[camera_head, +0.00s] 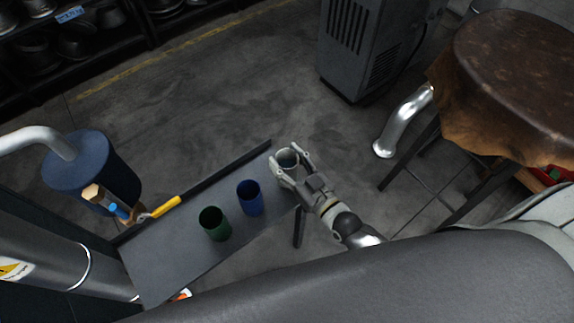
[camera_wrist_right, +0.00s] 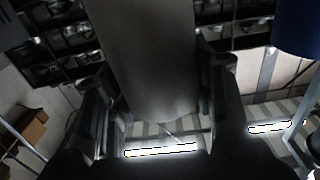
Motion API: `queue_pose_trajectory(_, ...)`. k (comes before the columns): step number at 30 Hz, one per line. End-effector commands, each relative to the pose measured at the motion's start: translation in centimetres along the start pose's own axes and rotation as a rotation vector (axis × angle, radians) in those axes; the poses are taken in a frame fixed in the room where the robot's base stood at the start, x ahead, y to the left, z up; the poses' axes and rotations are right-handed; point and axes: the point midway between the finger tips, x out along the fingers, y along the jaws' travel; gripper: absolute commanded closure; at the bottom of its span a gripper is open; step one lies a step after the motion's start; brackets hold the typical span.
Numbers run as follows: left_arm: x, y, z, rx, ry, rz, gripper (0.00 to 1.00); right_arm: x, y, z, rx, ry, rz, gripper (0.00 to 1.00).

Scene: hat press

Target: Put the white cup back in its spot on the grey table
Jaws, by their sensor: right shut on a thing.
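The white cup (camera_head: 288,156) is between the fingers of my right gripper (camera_head: 288,163), which is shut on it. In the head view the cup shows at the far right end of the grey table (camera_head: 165,258); whether it touches the table cannot be told. In the right wrist view the cup (camera_wrist_right: 150,60) fills the middle between the two fingers (camera_wrist_right: 155,108). A blue cup (camera_head: 250,198) and a green cup (camera_head: 214,224) stand in a row on the table, to the left of the white cup. My left gripper is not in view.
A yellow-handled tool (camera_head: 166,206) lies at the table's back edge, near a dark blue cylinder (camera_head: 90,170) on the left. A brown leather-topped stool (camera_head: 515,75) and a grey cabinet (camera_head: 365,45) stand to the right. Bare floor lies behind the table.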

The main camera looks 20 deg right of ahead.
Motion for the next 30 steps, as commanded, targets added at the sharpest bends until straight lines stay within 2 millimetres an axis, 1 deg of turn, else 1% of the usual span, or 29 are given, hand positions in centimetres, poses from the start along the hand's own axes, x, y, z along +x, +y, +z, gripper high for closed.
queue_pose_trajectory(1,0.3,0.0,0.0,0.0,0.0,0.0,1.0,-0.1,-0.1,1.1,0.001,-0.005,-0.002,0.95)
queue_pose_trajectory(4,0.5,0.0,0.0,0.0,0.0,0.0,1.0,-0.1,-0.1,2.1,0.001,-0.003,-0.001,0.95)
queue_pose_trajectory(7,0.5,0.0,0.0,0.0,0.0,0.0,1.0,-0.1,-0.1,2.4,0.002,-0.001,-0.001,0.95)
queue_pose_trajectory(13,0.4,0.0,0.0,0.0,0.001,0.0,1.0,-0.1,-0.2,2.3,0.002,-0.001,-0.001,0.95)
queue_pose_trajectory(17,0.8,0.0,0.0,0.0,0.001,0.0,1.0,-0.1,-0.2,2.7,0.002,-0.002,-0.001,0.95)
queue_pose_trajectory(18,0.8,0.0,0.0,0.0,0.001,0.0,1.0,-0.1,-0.2,2.8,0.002,-0.002,-0.001,0.49)
queue_pose_trajectory(23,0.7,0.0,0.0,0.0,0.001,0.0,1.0,-0.1,-0.2,2.7,0.002,-0.003,-0.001,0.29)
queue_pose_trajectory(30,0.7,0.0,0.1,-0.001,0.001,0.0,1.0,-0.1,-0.2,2.7,0.002,-0.003,-0.001,0.29)
